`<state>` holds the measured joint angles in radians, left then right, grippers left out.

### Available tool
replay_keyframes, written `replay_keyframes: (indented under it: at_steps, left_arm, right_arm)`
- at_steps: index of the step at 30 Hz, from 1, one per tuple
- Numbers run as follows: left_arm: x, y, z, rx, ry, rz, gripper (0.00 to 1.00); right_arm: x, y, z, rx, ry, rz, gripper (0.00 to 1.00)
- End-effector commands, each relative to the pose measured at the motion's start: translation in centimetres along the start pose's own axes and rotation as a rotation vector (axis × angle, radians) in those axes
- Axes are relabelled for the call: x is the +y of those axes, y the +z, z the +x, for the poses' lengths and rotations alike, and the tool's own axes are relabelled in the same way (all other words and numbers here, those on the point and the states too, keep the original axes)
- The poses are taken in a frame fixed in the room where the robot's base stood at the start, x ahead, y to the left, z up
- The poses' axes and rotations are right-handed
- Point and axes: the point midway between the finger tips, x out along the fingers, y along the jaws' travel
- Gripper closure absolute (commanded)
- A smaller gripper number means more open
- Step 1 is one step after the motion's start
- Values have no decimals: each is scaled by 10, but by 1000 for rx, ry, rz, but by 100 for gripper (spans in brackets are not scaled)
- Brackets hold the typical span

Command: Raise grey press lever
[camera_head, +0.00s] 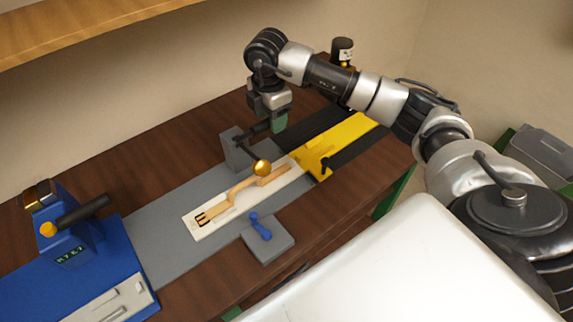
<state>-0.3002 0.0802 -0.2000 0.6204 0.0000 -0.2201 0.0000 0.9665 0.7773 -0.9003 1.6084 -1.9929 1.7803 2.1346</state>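The grey press (236,150) stands at the back edge of the grey mat. Its dark lever (252,152) slants down and forward to a brass ball knob (262,168), which sits low over a pale board with a tan strap (236,192). My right gripper (271,126) points down just above and behind the knob, beside the top of the press. Its fingertips are small and partly hidden, so I cannot tell whether they are open or touch the lever. My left gripper is not in view.
A blue machine (70,246) with a black handle stands at the left. A small grey block with a blue lever (261,226) lies in front of the board. A yellow guide (335,146) and black strips lie at the right. A dark bottle (342,50) stands behind my arm.

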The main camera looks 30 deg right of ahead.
Motion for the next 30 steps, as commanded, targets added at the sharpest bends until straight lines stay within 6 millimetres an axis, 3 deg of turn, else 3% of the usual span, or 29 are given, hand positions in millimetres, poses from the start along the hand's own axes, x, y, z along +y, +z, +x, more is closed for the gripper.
replay_keyframes:
  at_steps: [11,30]
  left_arm:
    - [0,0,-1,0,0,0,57]
    - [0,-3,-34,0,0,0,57]
  right_arm:
    - [-1,0,1,0,-5,-1,49]
    - [-1,0,-48,0,-6,-1,49]
